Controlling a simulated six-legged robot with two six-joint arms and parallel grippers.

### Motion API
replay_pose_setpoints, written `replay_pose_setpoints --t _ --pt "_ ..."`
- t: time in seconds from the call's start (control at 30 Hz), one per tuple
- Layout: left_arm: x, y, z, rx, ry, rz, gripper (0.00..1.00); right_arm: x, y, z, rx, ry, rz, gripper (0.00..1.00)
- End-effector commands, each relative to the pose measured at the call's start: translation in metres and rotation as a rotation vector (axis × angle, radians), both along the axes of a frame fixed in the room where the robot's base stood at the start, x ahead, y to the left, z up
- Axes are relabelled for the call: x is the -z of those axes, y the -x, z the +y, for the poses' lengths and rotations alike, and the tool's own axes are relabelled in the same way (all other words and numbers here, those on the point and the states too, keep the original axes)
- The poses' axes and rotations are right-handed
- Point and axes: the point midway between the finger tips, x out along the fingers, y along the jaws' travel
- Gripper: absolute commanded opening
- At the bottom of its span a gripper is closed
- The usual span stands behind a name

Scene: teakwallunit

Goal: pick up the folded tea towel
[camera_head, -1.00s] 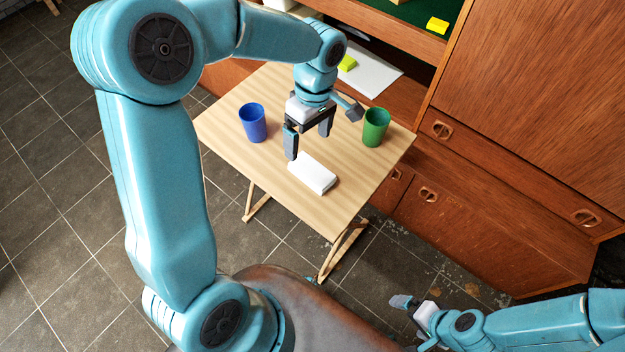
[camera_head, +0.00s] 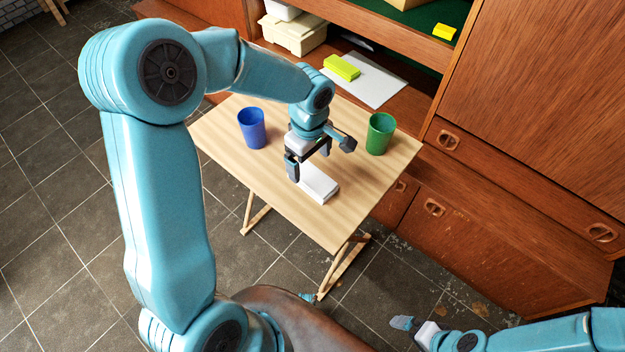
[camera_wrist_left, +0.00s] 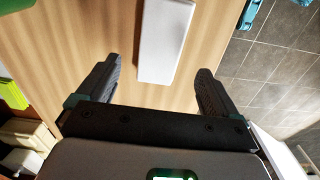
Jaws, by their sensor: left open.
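The folded tea towel (camera_head: 318,184) is a white, flat oblong on the light wooden folding table (camera_head: 240,168). My left gripper (camera_head: 308,170) is open over the table at the towel's far end and hides part of it in the head view. In the left wrist view the towel (camera_wrist_left: 163,40) lies ahead of the open left gripper (camera_wrist_left: 155,78), between the lines of its two fingers, with nothing held. My right gripper (camera_head: 402,325) is low at the bottom right, away from the table; its jaw state is unclear.
A blue cup (camera_head: 252,128) stands left of my left gripper and a green cup (camera_head: 379,134) right of it. Behind is a teak wall unit (camera_head: 530,110), its shelf holding a white sheet (camera_head: 375,82) and a yellow-green block (camera_head: 341,67). The table's near part is clear.

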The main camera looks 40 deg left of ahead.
Motion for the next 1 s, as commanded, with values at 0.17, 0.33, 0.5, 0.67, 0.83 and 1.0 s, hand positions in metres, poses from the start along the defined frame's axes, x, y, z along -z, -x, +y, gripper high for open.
replay_pose_setpoints --t 0.17,0.33,0.5,0.67,0.83,1.0 --pt "0.017 0.002 -0.005 0.002 0.001 0.003 0.94 0.000 0.000 0.000 0.000 0.000 0.000 1.00" --pt "0.045 0.003 -0.010 0.000 0.000 0.004 0.94 0.001 0.000 0.000 0.000 0.000 0.000 1.00" --pt "0.055 0.003 -0.010 -0.001 0.001 0.001 0.94 0.001 0.000 0.000 0.000 0.000 0.000 1.00" --pt "0.055 0.002 -0.010 -0.001 0.000 0.000 0.94 0.001 0.000 0.000 0.000 0.000 0.000 1.00" --pt "0.055 0.002 -0.010 0.000 0.000 0.000 0.42 0.001 0.000 0.000 0.000 0.000 0.000 1.00" --pt "0.055 0.002 -0.010 0.000 0.000 0.000 0.34 0.001 0.000 0.000 0.000 0.000 0.000 1.00"
